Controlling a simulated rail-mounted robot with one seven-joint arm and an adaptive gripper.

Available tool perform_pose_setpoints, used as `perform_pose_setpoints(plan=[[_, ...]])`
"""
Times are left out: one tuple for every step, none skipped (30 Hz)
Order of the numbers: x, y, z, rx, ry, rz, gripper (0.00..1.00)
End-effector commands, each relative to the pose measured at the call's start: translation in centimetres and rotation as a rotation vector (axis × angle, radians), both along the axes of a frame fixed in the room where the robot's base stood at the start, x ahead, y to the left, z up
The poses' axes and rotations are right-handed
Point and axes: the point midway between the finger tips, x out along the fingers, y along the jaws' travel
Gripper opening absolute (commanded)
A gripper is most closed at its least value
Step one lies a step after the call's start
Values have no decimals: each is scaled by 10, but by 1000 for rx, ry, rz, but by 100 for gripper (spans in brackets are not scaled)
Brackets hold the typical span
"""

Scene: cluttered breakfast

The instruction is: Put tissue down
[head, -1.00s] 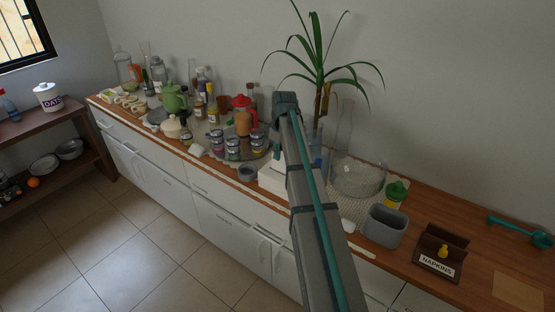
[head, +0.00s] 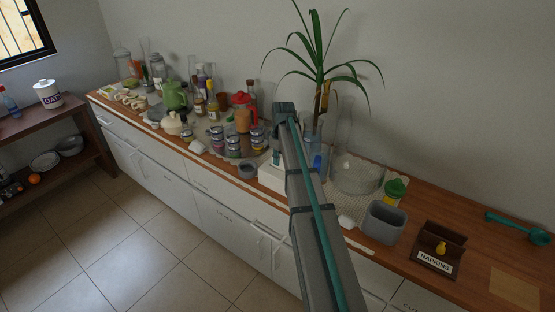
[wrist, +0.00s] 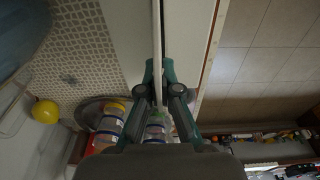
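In the wrist view my gripper (wrist: 158,66) has its two fingers drawn close on either side of a thin, pale upright strip, which looks like the tissue (wrist: 157,30) seen edge-on. The strip runs between the fingertips and out past them. A long white box (head: 271,178) lies on the counter just left of my arm.
The wooden counter is crowded to the left with stacked tins (head: 233,146), a green teapot (head: 174,95) and bottles. A glass bowl (head: 357,176), grey container (head: 383,223) and napkin holder (head: 438,249) stand to the right. Bare counter lies around the napkin holder.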

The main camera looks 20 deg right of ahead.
Motion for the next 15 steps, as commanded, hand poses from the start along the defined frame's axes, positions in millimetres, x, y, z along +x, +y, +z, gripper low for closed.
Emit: perform_pose_setpoints(plan=[[0, 0, -2, 0, 0, 0, 0], [0, 0, -3, 0, 0, 0, 0], [0, 0, -4, 0, 0, 0, 0], [0, 0, -4, 0, 0, 0, 0], [0, 0, -5, 0, 0, 0, 0], [0, 0, -6, 0, 0, 0, 0], [0, 0, -7, 0, 0, 0, 0], [0, 0, -8, 0, 0, 0, 0], [0, 0, -9, 0, 0, 0, 0], [0, 0, -9, 0, 0, 0, 0], [0, 0, -9, 0, 0, 0, 0], [0, 0, -8, 0, 0, 0, 0], [0, 0, -8, 0, 0, 0, 3], [0, 0, -8, 0, 0, 0, 8], [0, 0, -8, 0, 0, 0, 15]])
